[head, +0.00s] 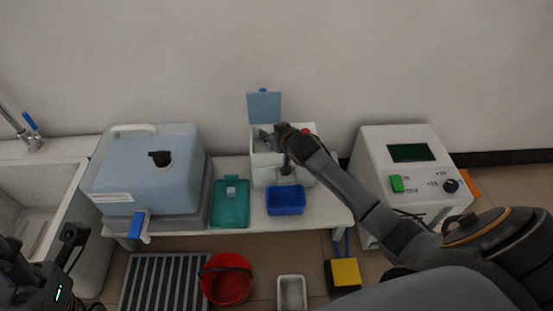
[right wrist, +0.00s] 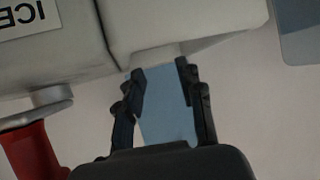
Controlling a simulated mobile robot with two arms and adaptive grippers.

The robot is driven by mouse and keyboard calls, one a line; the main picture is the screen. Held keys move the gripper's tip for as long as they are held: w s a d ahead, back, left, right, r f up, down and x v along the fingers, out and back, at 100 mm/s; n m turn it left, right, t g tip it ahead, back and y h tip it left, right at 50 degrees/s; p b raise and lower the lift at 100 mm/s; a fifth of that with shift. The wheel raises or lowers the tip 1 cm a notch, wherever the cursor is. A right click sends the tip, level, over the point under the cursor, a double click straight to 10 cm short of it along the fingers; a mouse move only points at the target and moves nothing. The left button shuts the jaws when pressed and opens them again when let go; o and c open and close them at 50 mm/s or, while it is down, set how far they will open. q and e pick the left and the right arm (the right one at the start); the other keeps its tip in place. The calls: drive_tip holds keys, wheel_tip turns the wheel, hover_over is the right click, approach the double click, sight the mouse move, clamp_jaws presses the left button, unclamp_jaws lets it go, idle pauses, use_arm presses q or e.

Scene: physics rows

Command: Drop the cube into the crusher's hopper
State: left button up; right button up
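The white crusher (head: 263,176) stands in the middle of the bench, its light blue lid (head: 264,107) raised at the back. The lid also shows between and beyond my right fingers in the right wrist view (right wrist: 168,122). A small pale cube (head: 231,190) appears to sit on the teal tray (head: 229,213) left of the crusher. My right gripper (head: 271,138) is over the crusher's top; in the right wrist view (right wrist: 160,85) its fingers are apart with nothing clearly held. The arm hides part of the crusher. My left gripper (head: 72,245) is at the lower left, its opening unclear.
A blue bin (head: 286,199) stands in front of the crusher. A light blue container (head: 150,175) stands left, a white control box (head: 400,165) right. A red bucket (head: 227,284) is on the floor.

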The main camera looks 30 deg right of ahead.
drive_tip(key=shift+o, duration=0.4)
drive_tip(key=shift+s, duration=0.15)
drive_tip(key=v, duration=1.1)
drive_tip(key=shift+s+r, duration=0.2)
drive_tip(key=shift+s, duration=0.1)
drive_tip(key=shift+a, duration=0.1)
